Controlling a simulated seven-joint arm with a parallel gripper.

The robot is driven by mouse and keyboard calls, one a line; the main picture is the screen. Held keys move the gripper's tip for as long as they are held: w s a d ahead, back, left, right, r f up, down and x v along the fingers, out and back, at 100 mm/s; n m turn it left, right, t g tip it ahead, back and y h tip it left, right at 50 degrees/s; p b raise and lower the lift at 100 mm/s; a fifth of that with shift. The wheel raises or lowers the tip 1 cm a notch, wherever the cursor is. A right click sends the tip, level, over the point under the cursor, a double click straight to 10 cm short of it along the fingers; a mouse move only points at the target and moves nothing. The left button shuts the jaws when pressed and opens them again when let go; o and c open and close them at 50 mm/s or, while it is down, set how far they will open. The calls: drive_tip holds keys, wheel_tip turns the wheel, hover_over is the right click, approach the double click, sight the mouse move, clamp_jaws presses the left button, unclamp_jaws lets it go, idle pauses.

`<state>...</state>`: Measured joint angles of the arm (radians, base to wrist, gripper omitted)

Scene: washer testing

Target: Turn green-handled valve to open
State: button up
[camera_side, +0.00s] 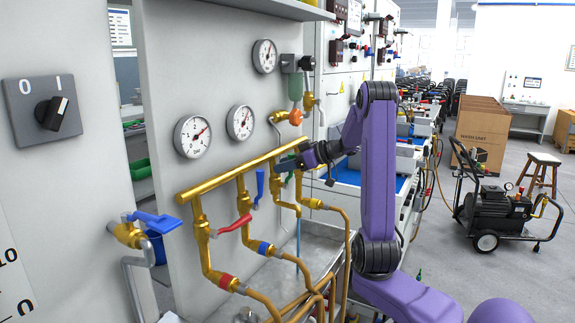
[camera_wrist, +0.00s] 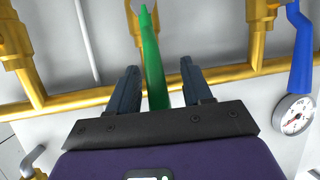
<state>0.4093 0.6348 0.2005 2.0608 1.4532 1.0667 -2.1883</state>
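The green valve handle (camera_wrist: 151,60) is in the wrist view, a long tapered lever on a brass valve (camera_wrist: 148,22). My gripper (camera_wrist: 165,82) is open, with one dark finger on each side of the handle and a visible gap on both sides. In the side view my gripper (camera_side: 285,165) is at the right end of the brass manifold pipe (camera_side: 235,177). Only a small piece of the green handle (camera_side: 288,179) shows there, just below the fingers.
A blue-handled valve (camera_side: 259,187) and a red-handled valve (camera_side: 236,224) hang from the same pipe, to the left. Another blue handle (camera_side: 153,221) is at far left. Pressure gauges (camera_side: 192,136) sit on the panel above. Brass pipes (camera_side: 262,300) curve below.

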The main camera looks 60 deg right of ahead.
drive_tip(key=shift+s, duration=0.1)
drive_tip(key=v, duration=1.7)
drive_tip(key=shift+s, duration=0.1)
drive_tip(key=w+a+f+n+g+y, duration=0.1)
drive_tip(key=a+f+g+y, duration=0.2)
drive_tip(key=a, duration=0.5)
drive_tip(key=w+a+f+n+g, duration=0.1)
drive_tip(key=a+f+g, duration=0.25)
drive_tip(key=a, duration=0.35)
drive_tip(key=w+a+f+n+g+y, duration=0.1)
drive_tip(key=w+a+f+g+y, duration=0.2)
drive_tip(key=a, duration=0.5)
drive_tip(key=s+a+f+n+g+h, duration=0.1)
drive_tip(key=s+a+f+n+h, duration=0.2)
drive_tip(key=s+a, duration=0.4)
drive_tip(key=s+a+f+n+g+h, duration=0.2)
drive_tip(key=s+a+f+n+h, duration=0.2)
drive_tip(key=s+a, duration=0.3)
drive_tip(key=s+h, duration=0.1)
drive_tip(key=s, duration=0.3)
drive_tip(key=shift+s, duration=0.25)
